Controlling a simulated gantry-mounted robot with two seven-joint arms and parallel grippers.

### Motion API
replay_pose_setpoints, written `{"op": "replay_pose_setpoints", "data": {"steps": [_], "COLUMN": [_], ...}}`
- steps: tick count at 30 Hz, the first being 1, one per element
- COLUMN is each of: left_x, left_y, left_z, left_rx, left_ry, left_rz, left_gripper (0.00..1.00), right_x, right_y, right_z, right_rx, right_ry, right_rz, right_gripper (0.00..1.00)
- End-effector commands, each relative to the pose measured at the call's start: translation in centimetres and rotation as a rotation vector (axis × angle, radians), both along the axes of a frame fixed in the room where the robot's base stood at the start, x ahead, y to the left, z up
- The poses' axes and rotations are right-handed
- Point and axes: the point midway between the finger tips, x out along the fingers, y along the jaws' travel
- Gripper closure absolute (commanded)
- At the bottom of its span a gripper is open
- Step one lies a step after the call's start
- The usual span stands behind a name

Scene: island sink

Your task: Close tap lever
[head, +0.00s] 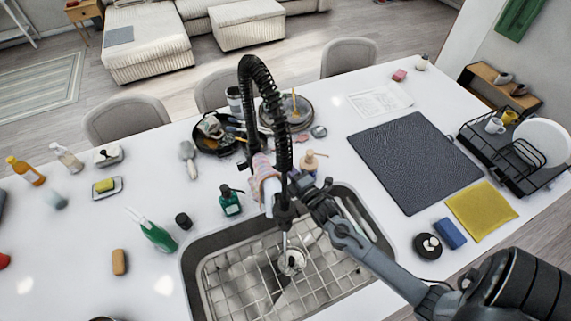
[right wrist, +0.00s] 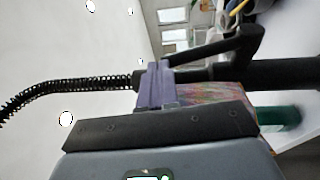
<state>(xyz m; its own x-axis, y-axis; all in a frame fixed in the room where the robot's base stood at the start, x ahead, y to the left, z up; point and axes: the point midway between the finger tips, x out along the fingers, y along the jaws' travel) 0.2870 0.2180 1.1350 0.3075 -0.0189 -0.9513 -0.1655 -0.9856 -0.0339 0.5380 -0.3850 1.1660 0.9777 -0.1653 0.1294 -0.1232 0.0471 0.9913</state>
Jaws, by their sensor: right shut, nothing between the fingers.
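The black tap (head: 272,100) with its coiled spring hose stands behind the sink (head: 190,270). A thin pale streak, which looks like running water, drops from its spout head toward the drain. My right gripper (head: 314,193) is shut and empty, close beside the tap's lower part on the right. In the right wrist view its purple-grey fingers (right wrist: 155,86) overlap the tap (right wrist: 250,72); contact cannot be told. A black branching bar (right wrist: 232,44) there may be the lever. The lever is not clear in the head view, where the gripper and spout crowd it. My left gripper is out of view.
A patterned cloth (head: 263,180) hangs by the tap. A green soap bottle (head: 230,201) and a tan dispenser (head: 309,162) stand near it. A pan (head: 212,148) lies behind. A dark mat (head: 413,160) and dish rack (head: 505,150) occupy the right.

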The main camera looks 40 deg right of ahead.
Motion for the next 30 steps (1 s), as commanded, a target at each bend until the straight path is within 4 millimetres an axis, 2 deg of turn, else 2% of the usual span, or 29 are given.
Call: {"op": "replay_pose_setpoints", "data": {"steps": [2, 12, 30], "left_x": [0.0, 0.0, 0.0], "left_y": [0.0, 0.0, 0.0], "left_z": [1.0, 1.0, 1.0], "left_rx": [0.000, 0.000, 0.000], "left_ry": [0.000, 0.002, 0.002], "left_rz": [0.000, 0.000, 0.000], "left_gripper": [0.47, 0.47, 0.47], "right_x": [0.7, 2.9, 3.7], "right_y": [-0.2, -1.1, -1.3], "right_z": [0.7, 1.4, 1.7], "right_rx": [-0.002, -0.003, -0.002], "right_ry": [-0.003, -0.006, -0.007], "right_rz": [0.000, 0.000, 0.000], "right_gripper": [1.00, 1.00, 1.00]}}
